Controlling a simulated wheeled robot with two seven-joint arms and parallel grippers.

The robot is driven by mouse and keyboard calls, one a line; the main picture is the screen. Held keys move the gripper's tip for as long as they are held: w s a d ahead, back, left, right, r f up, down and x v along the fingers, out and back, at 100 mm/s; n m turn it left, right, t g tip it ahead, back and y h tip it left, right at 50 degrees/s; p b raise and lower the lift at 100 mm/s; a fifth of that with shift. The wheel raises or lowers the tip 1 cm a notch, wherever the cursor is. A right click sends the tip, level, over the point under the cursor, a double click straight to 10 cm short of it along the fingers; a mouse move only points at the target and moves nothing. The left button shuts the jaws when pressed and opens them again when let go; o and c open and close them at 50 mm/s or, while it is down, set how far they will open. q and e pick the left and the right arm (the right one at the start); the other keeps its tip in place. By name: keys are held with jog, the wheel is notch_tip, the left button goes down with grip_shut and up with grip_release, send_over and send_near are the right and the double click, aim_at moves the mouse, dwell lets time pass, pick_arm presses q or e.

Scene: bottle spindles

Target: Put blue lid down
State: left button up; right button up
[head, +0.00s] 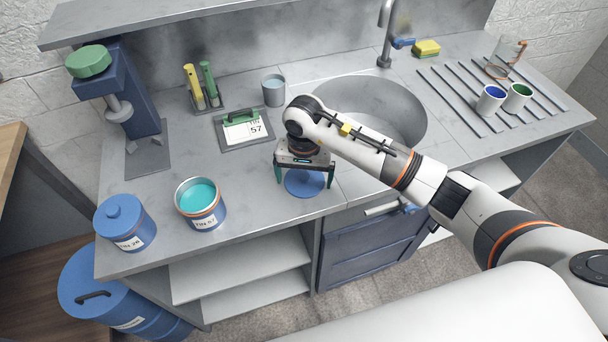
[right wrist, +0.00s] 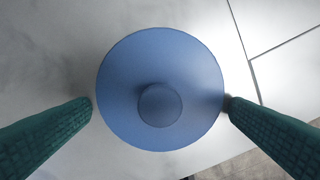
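The blue lid (head: 305,183), round with a central knob, appears to lie flat, knob up, on the grey counter (head: 255,215) near its front edge. It fills the middle of the right wrist view (right wrist: 160,65). My right gripper (head: 305,177) is above it with its green fingers spread on either side of the rim. Narrow gaps seem to show between the fingertips and the rim, so it looks open. An open blue tin labelled 57 (head: 207,220), with teal paint inside, stands to the left. My left gripper is not in view.
A closed blue tin labelled 28 (head: 125,238) stands at the counter's left front. A card stand reading 57 (head: 243,143), a grey cup (head: 273,97) and the sink (head: 390,95) are behind the gripper. Bare counter lies between the open tin and the lid.

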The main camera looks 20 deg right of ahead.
aim_at(304, 178)
jog(key=shift+r, duration=0.1)
jog(key=shift+r, duration=0.25)
notch_tip(304, 178, up, 12)
jog(key=b, duration=0.3)
jog(key=shift+f, duration=0.15)
